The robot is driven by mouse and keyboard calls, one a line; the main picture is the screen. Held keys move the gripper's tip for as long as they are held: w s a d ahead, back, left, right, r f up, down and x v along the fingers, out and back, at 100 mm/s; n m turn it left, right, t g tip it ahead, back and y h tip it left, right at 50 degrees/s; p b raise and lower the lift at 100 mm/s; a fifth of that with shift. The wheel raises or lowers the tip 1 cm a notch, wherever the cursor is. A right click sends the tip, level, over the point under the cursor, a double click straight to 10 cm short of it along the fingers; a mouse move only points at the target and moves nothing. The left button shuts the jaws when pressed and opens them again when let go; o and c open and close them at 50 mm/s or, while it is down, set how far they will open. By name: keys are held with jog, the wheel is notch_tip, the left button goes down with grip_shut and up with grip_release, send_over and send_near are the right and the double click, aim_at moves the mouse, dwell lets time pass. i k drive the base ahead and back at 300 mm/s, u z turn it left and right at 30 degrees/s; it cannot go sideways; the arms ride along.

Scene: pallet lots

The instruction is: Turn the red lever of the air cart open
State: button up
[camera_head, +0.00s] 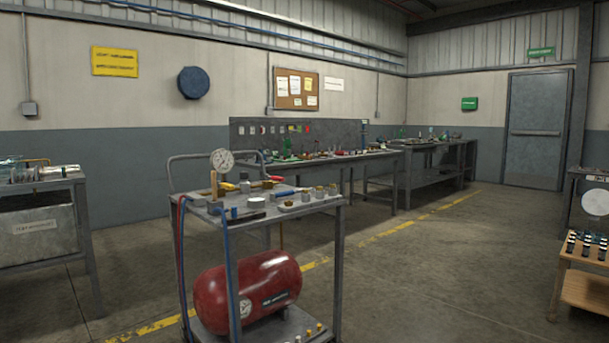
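The air cart (339,202) stands in the near middle of the head view, with a red tank (250,288) on its lower shelf. A small red piece (276,179), which looks like the red lever, is at the back of the cart's top among brass and grey fittings. It is too small to tell which way it is turned. A yellow handle (228,186) is to its left. A round white pressure gauge (222,160) stands upright at the top's back left. My gripper is not in view.
Red and blue hoses hang down the cart's left side. Loose fittings and a small dish (289,206) lie on its top. A metal bench (40,186) is at left, a wooden stand (584,290) at right. Long workbenches line the back wall. The floor right of the cart is clear.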

aim_at(276, 178)
jog(key=z, duration=0.55)
jog(key=i, duration=1.65)
jog(key=u, duration=0.4)
